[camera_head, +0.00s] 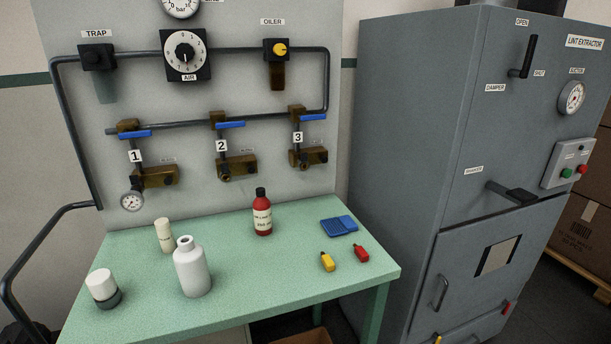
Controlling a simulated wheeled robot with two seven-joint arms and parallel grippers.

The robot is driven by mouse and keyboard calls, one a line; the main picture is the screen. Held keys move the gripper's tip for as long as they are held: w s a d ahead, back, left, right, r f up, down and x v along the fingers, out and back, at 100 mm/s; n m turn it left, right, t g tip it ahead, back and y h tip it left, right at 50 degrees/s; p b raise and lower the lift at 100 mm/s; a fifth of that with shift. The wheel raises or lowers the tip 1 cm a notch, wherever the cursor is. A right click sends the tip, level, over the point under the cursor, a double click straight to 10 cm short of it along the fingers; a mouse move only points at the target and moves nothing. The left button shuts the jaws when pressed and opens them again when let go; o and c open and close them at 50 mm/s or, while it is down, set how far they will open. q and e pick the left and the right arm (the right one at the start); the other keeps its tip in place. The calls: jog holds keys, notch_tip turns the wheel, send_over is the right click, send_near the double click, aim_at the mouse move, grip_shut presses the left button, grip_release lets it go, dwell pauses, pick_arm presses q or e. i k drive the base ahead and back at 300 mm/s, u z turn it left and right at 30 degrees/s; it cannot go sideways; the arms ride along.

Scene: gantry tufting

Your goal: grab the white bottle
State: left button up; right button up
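A white bottle (192,270) with an open-looking narrow neck stands upright on the green table (290,282), left of its middle and close to the front edge. A cream cylinder (164,236) stands just behind it to the left, and part of the bottle's shoulder lies close to it in the picture. Neither my left nor my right gripper shows in the head view. Nothing touches the bottle from the front.
A white-topped jar (102,286) stands left of the bottle, and a red bottle (262,213) stands behind right. A blue case (339,226), a yellow item (327,261) and a red item (361,253) lie at right. A grey cabinet (410,150) borders the table.

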aim_at(190, 258)
jog(key=u, duration=1.2)
jog(key=k, duration=1.15)
jog(key=z, duration=1.2)
